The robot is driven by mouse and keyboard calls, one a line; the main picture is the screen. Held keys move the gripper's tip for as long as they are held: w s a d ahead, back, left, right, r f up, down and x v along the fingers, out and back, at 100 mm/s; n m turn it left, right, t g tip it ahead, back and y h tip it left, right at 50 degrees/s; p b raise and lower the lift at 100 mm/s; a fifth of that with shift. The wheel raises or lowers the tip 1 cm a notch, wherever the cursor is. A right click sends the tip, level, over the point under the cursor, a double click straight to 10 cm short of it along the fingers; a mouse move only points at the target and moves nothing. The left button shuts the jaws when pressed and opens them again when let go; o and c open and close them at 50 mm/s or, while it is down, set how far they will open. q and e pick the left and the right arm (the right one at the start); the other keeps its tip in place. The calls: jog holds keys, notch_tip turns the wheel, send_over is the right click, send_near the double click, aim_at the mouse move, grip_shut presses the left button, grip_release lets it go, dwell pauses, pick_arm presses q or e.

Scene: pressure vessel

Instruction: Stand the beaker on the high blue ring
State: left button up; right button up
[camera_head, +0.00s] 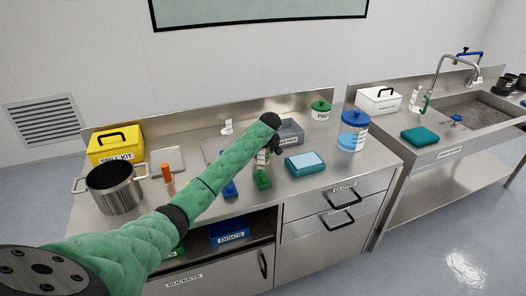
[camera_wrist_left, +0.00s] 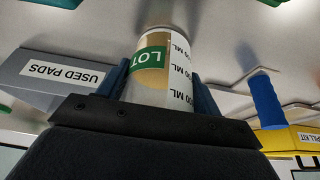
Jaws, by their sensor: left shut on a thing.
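My left gripper (camera_head: 271,144) is at the middle of the steel bench, its arm coming in from the left. It is shut on the beaker (camera_wrist_left: 158,75), a clear cylinder with a green LOT label and ML marks, which sits between both fingers in the left wrist view. In the head view the beaker (camera_head: 263,157) is mostly hidden by my arm and gripper. Whether it touches the bench is unclear. I cannot make out a high blue ring for certain; a blue object (camera_head: 229,187) is partly hidden by my arm. My right gripper is out of view.
A grey used-pads bin (camera_head: 291,130) stands behind the gripper. A green object (camera_head: 263,179) and a teal-and-blue sponge (camera_head: 305,163) lie in front and right. A blue-lidded jar (camera_head: 353,131) is farther right. A pot (camera_head: 113,188), yellow spill kit (camera_head: 116,147) and orange cylinder (camera_head: 166,174) stand left.

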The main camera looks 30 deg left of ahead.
pick_arm(q)
jog(key=o, duration=1)
jog(key=shift+f, duration=0.1)
